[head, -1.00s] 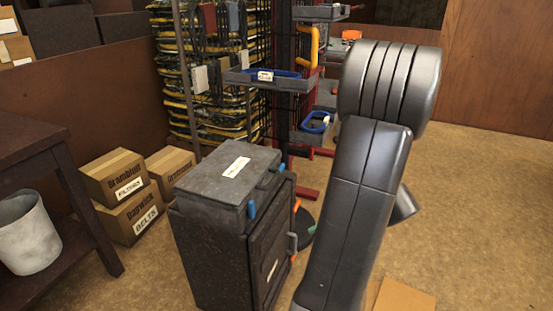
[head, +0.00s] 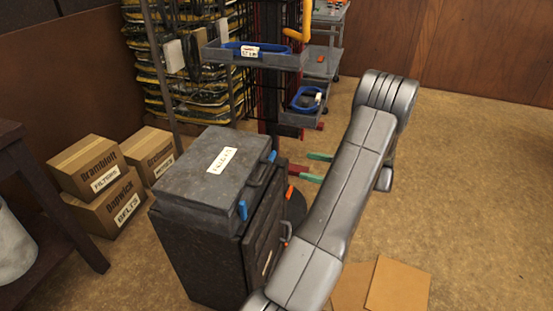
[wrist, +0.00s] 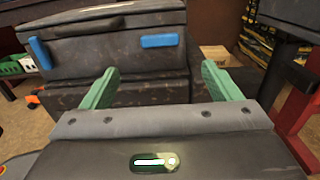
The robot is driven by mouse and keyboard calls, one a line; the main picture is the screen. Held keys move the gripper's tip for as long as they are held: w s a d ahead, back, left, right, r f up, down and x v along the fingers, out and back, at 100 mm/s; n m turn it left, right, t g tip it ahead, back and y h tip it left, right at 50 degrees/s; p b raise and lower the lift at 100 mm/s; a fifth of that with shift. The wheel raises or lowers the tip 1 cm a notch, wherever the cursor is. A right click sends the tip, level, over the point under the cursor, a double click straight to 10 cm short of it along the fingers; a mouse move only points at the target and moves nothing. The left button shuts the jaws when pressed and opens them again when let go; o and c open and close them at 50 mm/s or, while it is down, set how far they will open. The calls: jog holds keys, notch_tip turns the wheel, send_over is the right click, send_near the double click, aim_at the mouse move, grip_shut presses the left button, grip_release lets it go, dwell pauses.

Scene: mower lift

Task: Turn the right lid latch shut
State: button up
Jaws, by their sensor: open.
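A dark grey lidded case (head: 200,170) sits on a black cabinet, a white label on its lid. Two blue latches are on its front. The left latch (wrist: 40,53) stands nearly upright, nearer in the head view (head: 243,209). My gripper (wrist: 160,85) is open and empty, its green fingers apart, facing the case front below the right latch. In the head view, my gripper (head: 316,167) is to the right of the case, clear of it.
The black cabinet (head: 205,265) has a front door with a handle. A rack with trays (head: 255,58) stands behind. Cardboard boxes (head: 105,195) are at the left, beside a dark table. Flat cardboard (head: 398,286) lies on the floor. Open floor is at the right.

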aim_at(271, 158)
jog(key=b+x, duration=0.1)
jog(key=x, duration=1)
jog(key=c, duration=1)
jog(key=shift+f, duration=0.1)
